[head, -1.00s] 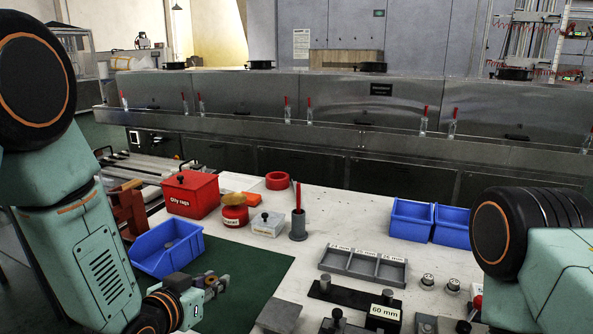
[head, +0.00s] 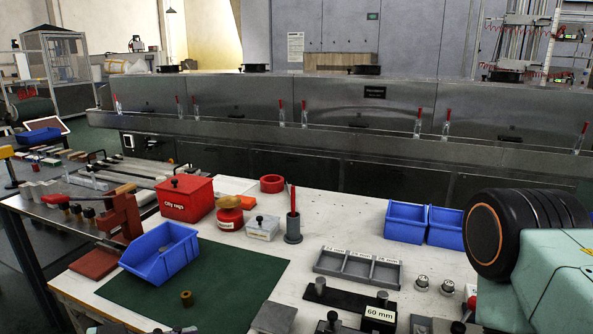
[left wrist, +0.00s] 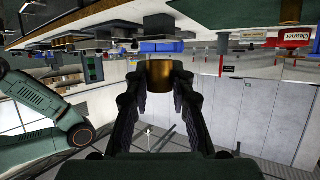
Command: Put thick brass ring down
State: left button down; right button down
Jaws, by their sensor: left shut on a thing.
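My left gripper (left wrist: 160,85) is shut on a thick brass ring (left wrist: 160,74), whose curved side shows between the fingertips in the left wrist view. In the head view, only small parts of what may be my left arm show at the bottom edge. A small brass ring (head: 186,298) is upright on the green mat (head: 225,280), just in front of the blue bin (head: 160,255). I cannot tell whether it is the held one. My right arm shows at the right, but its gripper is out of view.
A red rag box (head: 185,200), a red cleaner can (head: 230,217) and a grey post with a red rod (head: 293,225) stand behind the mat. A grey divided tray (head: 357,268) and blue bins (head: 407,221) lie to the right. The mat's middle is clear.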

pick_arm(q)
jog(key=shift+s, duration=0.4)
jog(key=shift+g, duration=0.3)
jog(key=shift+w+f, duration=0.1)
jog(key=shift+w, duration=0.4)
jog(key=w+d+r+n+t+y, duration=0.2)
jog(key=w+n+t+y, duration=0.3)
jog(key=w+n+y, duration=0.4)
jog(key=shift+w+r+t, duration=0.3)
jog(key=shift+w, duration=2.35)
